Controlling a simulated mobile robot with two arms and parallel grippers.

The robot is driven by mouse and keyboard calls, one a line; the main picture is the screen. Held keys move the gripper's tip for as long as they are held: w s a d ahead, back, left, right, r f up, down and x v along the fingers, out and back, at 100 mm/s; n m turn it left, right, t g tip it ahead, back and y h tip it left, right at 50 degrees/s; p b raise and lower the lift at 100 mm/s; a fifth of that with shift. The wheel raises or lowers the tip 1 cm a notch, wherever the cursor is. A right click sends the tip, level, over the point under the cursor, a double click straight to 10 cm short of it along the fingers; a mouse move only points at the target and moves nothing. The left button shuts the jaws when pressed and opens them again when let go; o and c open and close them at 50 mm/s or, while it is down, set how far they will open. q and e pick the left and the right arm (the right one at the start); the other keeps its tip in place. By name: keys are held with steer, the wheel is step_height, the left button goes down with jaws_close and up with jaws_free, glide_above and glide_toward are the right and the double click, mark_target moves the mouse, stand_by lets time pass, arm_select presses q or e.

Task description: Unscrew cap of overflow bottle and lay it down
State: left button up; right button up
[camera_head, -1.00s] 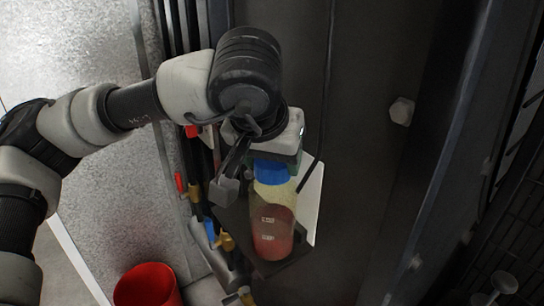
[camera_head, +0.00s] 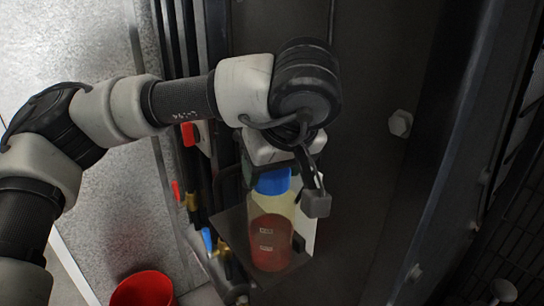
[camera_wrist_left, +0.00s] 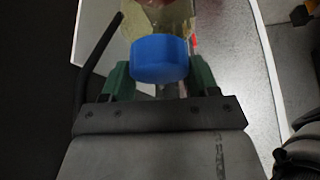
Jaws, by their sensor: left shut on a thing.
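The overflow bottle (camera_head: 271,238) is clear, with red liquid in its lower part and a yellowish upper part. It stands upright on a dark bracket against the dark cabinet. Its blue cap (camera_head: 272,181) sits at the top of the bottle; the wrist view shows the cap (camera_wrist_left: 160,60) at the bottle's mouth. My left gripper (camera_head: 270,172) is shut on the cap, its green fingers (camera_wrist_left: 160,78) on either side of it. From the head, the gripper body hides part of the cap. I cannot tell how far the cap is turned. My right gripper is not in view.
A red bucket (camera_head: 143,290) stands on the floor at the lower left. Hoses and valves with red, blue and yellow handles run just left of the bottle. A white plate (camera_head: 308,212) stands behind it. A bolt head (camera_head: 400,123) sticks out of the cabinet wall at right.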

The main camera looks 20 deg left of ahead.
arm_select(q)
steer(key=shift+d+r, duration=0.15)
steer(key=shift+r, duration=0.15)
steer(key=shift+r, duration=0.1)
